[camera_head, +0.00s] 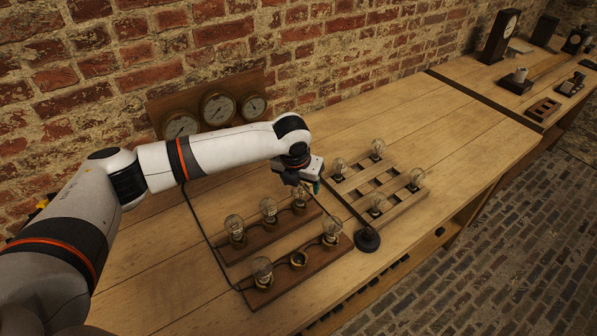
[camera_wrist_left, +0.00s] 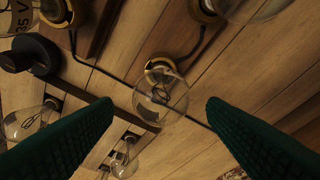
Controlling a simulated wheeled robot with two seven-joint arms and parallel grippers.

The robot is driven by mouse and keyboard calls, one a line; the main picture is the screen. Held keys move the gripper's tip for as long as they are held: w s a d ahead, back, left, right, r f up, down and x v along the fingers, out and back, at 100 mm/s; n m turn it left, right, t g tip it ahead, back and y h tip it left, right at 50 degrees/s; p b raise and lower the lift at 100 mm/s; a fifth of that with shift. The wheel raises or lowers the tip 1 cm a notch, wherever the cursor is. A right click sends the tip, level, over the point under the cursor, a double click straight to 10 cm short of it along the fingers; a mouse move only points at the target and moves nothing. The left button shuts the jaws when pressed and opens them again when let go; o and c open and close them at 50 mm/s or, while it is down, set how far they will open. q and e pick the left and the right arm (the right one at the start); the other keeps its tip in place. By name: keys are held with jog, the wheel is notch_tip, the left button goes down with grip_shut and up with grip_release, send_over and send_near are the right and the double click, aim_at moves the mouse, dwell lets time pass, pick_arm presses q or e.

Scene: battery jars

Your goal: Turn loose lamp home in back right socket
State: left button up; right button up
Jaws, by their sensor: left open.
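The lamp in the back right socket (camera_head: 300,194) is a clear glass bulb standing at the right end of the back dark wood strip. In the left wrist view the bulb (camera_wrist_left: 160,95) shows between the two green fingers, with its brass socket (camera_wrist_left: 158,65) behind it. I cannot tell how deep it is seated. My left gripper (camera_head: 315,184) is open just above and beside this lamp, with visible room between the bulb and both fingers (camera_wrist_left: 161,112). My right gripper is not in view.
The back strip also carries lamps (camera_head: 236,227) (camera_head: 268,207). The front strip holds lamps (camera_head: 262,269) (camera_head: 331,228) and an empty socket (camera_head: 299,258). A slatted rack (camera_head: 398,207) with several bulbs and a black round base (camera_head: 367,240) stand right. Gauges (camera_head: 218,108) stand behind.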

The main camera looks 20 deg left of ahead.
pick_arm(q)
jog(key=shift+w+f, duration=0.1)
jog(key=shift+f, duration=0.3)
